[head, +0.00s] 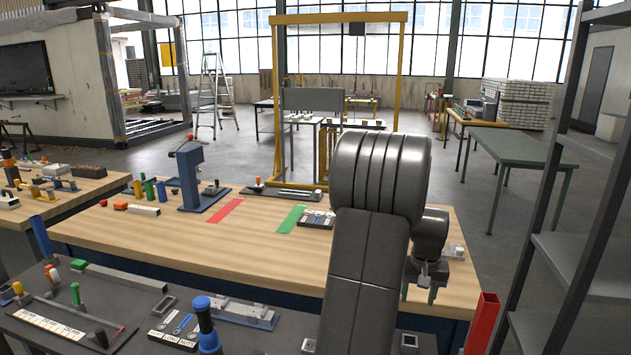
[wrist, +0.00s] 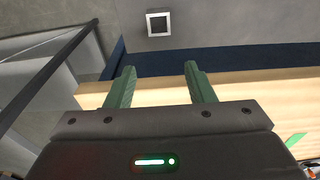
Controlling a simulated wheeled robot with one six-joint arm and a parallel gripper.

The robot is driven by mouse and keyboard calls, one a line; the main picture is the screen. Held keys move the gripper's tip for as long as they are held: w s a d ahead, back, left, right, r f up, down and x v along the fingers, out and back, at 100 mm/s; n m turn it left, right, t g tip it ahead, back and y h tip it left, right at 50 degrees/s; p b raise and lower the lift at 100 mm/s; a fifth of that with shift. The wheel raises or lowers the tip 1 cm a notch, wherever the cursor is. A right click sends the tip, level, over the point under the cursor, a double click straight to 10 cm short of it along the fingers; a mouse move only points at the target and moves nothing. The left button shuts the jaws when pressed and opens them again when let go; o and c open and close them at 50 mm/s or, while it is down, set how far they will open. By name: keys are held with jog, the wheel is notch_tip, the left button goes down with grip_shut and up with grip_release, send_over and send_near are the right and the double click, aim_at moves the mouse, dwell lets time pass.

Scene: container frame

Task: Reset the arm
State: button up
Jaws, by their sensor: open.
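My arm rises at the right of centre in the head view and bends over toward the wooden workbench (head: 280,250). My gripper (head: 420,292) points down at the bench's front right edge, and the arm hides part of it. In the wrist view my gripper (wrist: 159,72) shows two green fingers spread apart with nothing between them. The gripper is open and empty. The wooden top and its dark blue edge lie beyond the fingertips.
A dark front table (head: 110,300) holds several tools and trays. A red square post (head: 482,322) and a grey shelf rack (head: 585,265) stand at the right. A blue press (head: 190,178), a red strip (head: 225,211) and a green strip (head: 291,219) are on the bench.

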jog(key=shift+s+f, duration=0.1)
jog(key=shift+f, duration=0.05)
dwell(0.3)
